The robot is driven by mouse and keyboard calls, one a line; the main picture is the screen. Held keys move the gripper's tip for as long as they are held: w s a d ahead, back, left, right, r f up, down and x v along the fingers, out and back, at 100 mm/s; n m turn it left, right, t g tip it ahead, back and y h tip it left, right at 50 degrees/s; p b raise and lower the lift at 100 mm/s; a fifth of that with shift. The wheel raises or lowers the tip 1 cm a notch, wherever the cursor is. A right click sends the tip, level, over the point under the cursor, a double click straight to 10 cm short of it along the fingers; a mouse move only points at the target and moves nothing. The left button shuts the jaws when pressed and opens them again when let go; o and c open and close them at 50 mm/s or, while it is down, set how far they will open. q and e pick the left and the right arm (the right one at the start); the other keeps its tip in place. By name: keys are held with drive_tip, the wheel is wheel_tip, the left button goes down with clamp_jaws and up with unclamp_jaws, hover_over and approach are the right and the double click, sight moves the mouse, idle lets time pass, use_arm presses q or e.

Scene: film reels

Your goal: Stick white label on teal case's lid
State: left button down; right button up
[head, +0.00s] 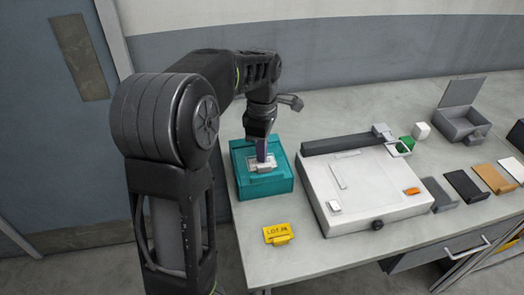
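The teal case (280,183) sits at the table's left end with its lid closed. My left gripper (263,164) reaches down over the middle of the lid. A small white and grey patch, seemingly the white label (254,161), shows on the lid right at the fingertips. A dark purple-grey piece shows between the gripper body and the lid; I cannot tell whether it is a finger or something held. The fingers are too small to tell open from shut, or whether they touch the label. My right gripper is not in view.
A white flat-topped device (375,190) with a dark bar along its back stands right of the case. A yellow tag (277,234) lies in front. An open grey box (460,120), a white cube (422,131) and several dark and orange flat pieces lie further right.

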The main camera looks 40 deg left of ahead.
use_arm(q)
drive_tip(key=shift+f+b, duration=0.3)
drive_tip(key=shift+f, duration=0.3)
idle(0.4)
drive_tip(key=shift+r, duration=0.1)
idle(0.3)
wheel_tip(320, 180, up, 4)
drive_tip(key=p, duration=0.3)
drive_tip(key=shift+f+p, duration=0.25)
drive_tip(key=shift+p, duration=0.15)
drive_tip(key=shift+r+p, duration=1.2)
